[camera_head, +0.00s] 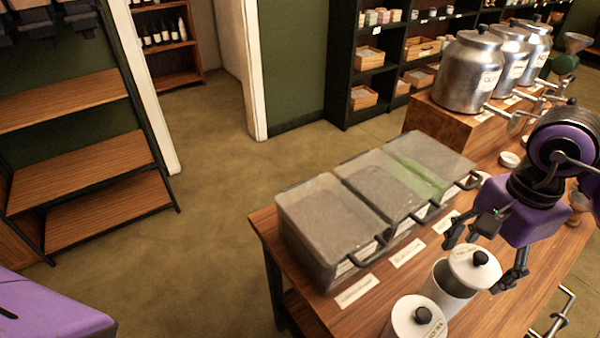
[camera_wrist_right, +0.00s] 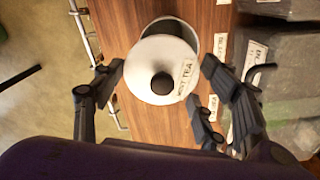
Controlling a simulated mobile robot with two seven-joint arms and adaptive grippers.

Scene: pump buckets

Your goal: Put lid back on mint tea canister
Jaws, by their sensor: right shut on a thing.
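A white lid with a black knob (camera_head: 474,268) is between the fingers of my right gripper (camera_head: 475,264), which is shut on it. The white canister (camera_head: 446,290) stands on the wooden table just below and left of the lid. The lid overlaps the canister's mouth but sits off to one side. In the right wrist view the lid (camera_wrist_right: 150,52) shows with a "MINT TEA" label at its edge, and part of the canister's dark opening (camera_wrist_right: 183,27) shows beyond it. I cannot tell whether lid and canister touch. My left gripper is not in view.
A second white canister (camera_head: 412,318), with its lid on, stands close in front. Clear bins with black handles (camera_head: 335,218) line the table's left side, with label cards before them. Metal dispensers (camera_head: 467,72) stand at the back right on a wooden riser (camera_head: 450,122).

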